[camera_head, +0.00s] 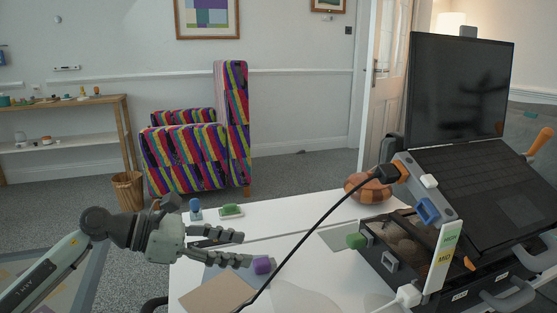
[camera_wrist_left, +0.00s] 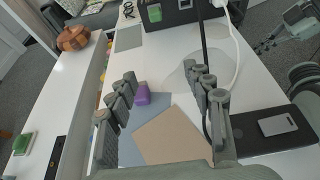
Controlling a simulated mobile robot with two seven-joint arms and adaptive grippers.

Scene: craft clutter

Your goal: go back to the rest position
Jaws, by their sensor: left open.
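My left gripper (camera_head: 243,248) reaches in from the left over the white table (camera_head: 300,252) in the head view. Its fingers are spread and empty, and they also show in the wrist view (camera_wrist_left: 160,72). A purple block (camera_head: 262,265) lies by the lower fingertip in the head view. In the wrist view the purple block (camera_wrist_left: 142,93) sits between the open fingers, nearer the left one, on a grey-blue sheet. What seems to be my right gripper (camera_wrist_left: 275,38) is at the upper right of the wrist view, too small to read its jaws.
A brown sheet (camera_head: 217,293) lies below the left gripper. A black cable (camera_head: 310,232) crosses the table. A green-topped block (camera_head: 231,210) and a blue item (camera_head: 195,208) are behind the gripper.

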